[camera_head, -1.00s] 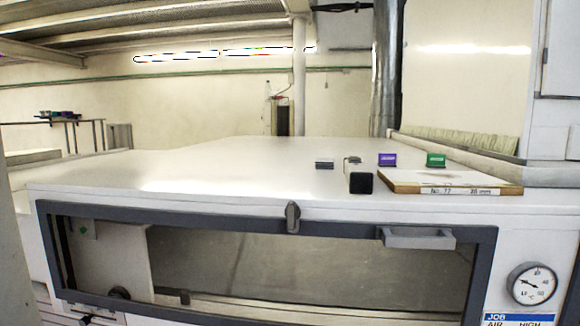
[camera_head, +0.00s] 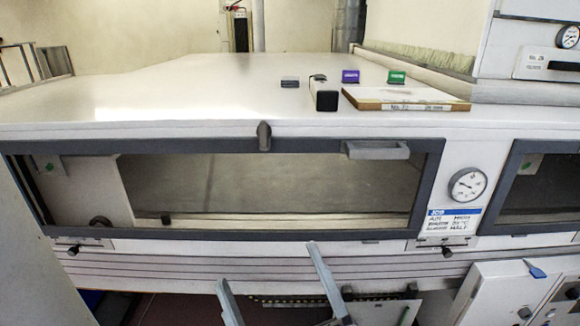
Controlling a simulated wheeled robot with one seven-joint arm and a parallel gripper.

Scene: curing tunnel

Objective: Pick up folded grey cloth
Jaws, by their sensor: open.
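A small flat grey item (camera_head: 290,82), which looks like the folded grey cloth, lies on the white top of the curing tunnel (camera_head: 190,93), left of a black block. It is too small to make out its folds. My gripper (camera_head: 268,266) shows at the bottom of the view as two grey-blue fingers, spread wide apart with nothing between them. It is in front of the tunnel's lower front, well below the grey item and apart from it.
The top's left side is clear. A handle (camera_head: 377,150) juts from the window frame; a gauge (camera_head: 467,186) is at right.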

